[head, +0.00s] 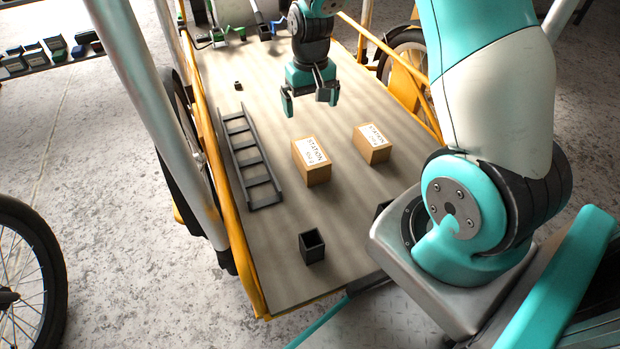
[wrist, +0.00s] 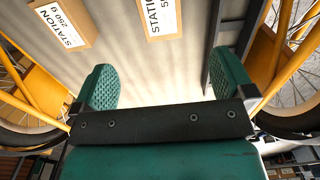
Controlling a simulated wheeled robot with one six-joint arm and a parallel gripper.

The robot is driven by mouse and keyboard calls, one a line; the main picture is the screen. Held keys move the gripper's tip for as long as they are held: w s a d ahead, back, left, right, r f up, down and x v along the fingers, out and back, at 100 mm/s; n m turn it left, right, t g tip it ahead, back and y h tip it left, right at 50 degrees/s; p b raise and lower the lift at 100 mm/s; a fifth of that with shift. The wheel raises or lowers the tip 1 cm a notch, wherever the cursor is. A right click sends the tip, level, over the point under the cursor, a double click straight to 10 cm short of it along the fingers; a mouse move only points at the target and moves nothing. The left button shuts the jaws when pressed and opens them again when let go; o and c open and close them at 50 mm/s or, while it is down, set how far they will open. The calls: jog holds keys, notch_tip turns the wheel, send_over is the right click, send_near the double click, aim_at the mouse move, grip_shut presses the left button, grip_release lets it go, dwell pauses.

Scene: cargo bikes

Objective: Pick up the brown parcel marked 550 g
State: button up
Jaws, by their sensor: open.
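Two brown parcels with white STATION labels sit on the cargo bed. The left one in the head view (head: 312,162) is beside the ladder-like rack; its weight line is too small to read surely. In the wrist view it is the middle parcel (wrist: 158,18), its label cut by the top edge. The right parcel in the head view (head: 372,143) reads 250 g in the wrist view (wrist: 62,25). My gripper (head: 309,98) is open and empty, above the bed and beyond both parcels in the head view. In the wrist view its jaws (wrist: 163,83) are apart with only bed between.
A dark ladder-like rack (head: 249,157) lies left of the parcels. A small open black box (head: 312,246) stands near the bed's front. A small dark object (head: 238,86) lies further back. Yellow rails (head: 233,215) edge the bed. Bare bed surrounds the parcels.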

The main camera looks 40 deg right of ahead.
aim_at(312, 149)
jog(key=f+b, duration=0.2)
jog(key=f, duration=0.2)
jog(key=f+b, duration=0.3)
jog(key=f, duration=0.2)
jog(key=f+b, duration=0.2)
jog(key=f, duration=0.2)
jog(key=shift+d+f+b, duration=0.3)
jog(key=shift+f, duration=0.05)
jog(key=f+b, duration=0.4)
jog(key=f, duration=0.1)
jog(key=shift+s+a+f+b, duration=0.1)
jog(key=shift+a+b, duration=0.25)
jog(key=shift+b, duration=0.05)
jog(key=shift+c, duration=0.5)
